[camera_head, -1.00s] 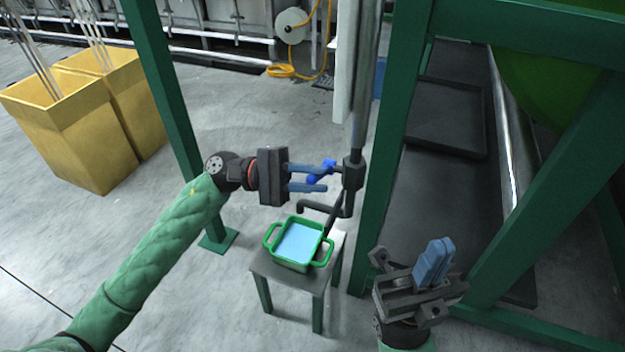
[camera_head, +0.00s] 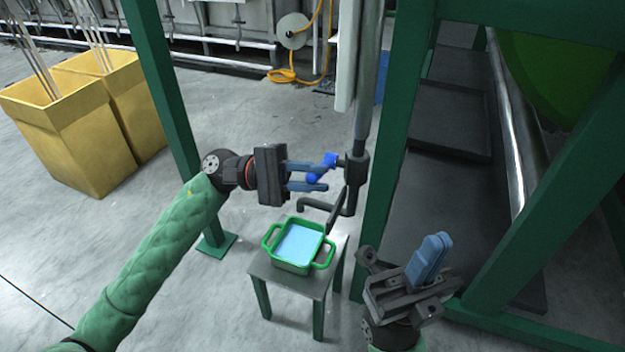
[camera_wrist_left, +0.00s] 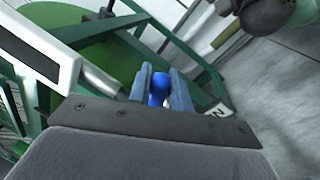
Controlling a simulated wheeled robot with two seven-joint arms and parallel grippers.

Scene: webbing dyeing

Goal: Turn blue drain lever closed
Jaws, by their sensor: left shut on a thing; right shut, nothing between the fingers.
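The blue drain lever (camera_head: 329,160) sits on the dark valve (camera_head: 355,169) of the vertical pipe. My left gripper (camera_head: 321,176) comes in from the left with its two blue fingers on either side of the lever and is shut on it. In the left wrist view the lever's round blue end (camera_wrist_left: 159,87) shows between the fingertips. My right gripper (camera_head: 436,246) is at the lower right, away from the lever, with its blue fingers together and empty.
A green container (camera_head: 272,240) of light blue liquid stands on a small stool (camera_head: 262,271) below the spout (camera_head: 312,206). Green frame posts (camera_head: 178,120) stand left and right of the pipe. Yellow bins (camera_head: 75,150) stand at the far left.

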